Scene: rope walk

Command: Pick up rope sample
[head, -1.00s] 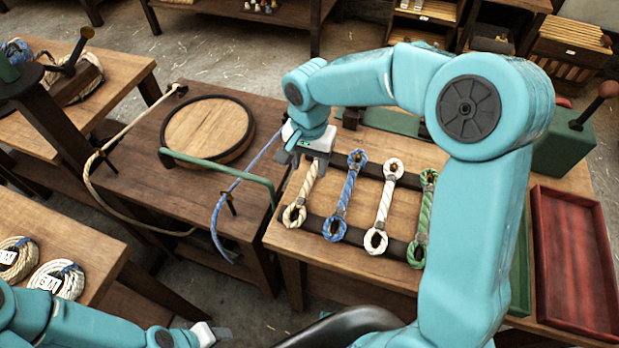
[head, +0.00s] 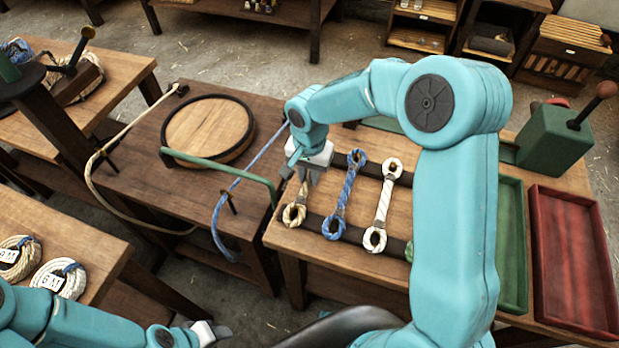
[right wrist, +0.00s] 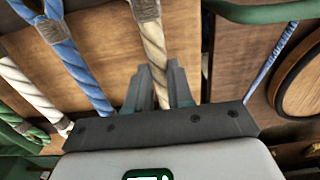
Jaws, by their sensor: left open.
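Several short rope samples with looped ends lie across dark bars on the wooden bench (head: 330,262). The tan sample (head: 294,214) is leftmost, with a blue sample (head: 345,195) and a white sample (head: 384,205) to its right. A green sample is mostly hidden behind my right arm. My right gripper (head: 306,180) is over the upper part of the tan sample and hides it. In the right wrist view its fingers (right wrist: 162,85) stand on either side of the tan rope (right wrist: 152,45); firm contact is unclear. My left gripper (head: 214,332) is open, low and away from the samples.
A green tray (head: 512,240) and a red tray (head: 575,260) lie at the right. A green block with a lever (head: 555,140) stands behind them. A green rail (head: 225,172) and round wooden disc (head: 208,130) are left. Coiled ropes (head: 58,279) lie at lower left.

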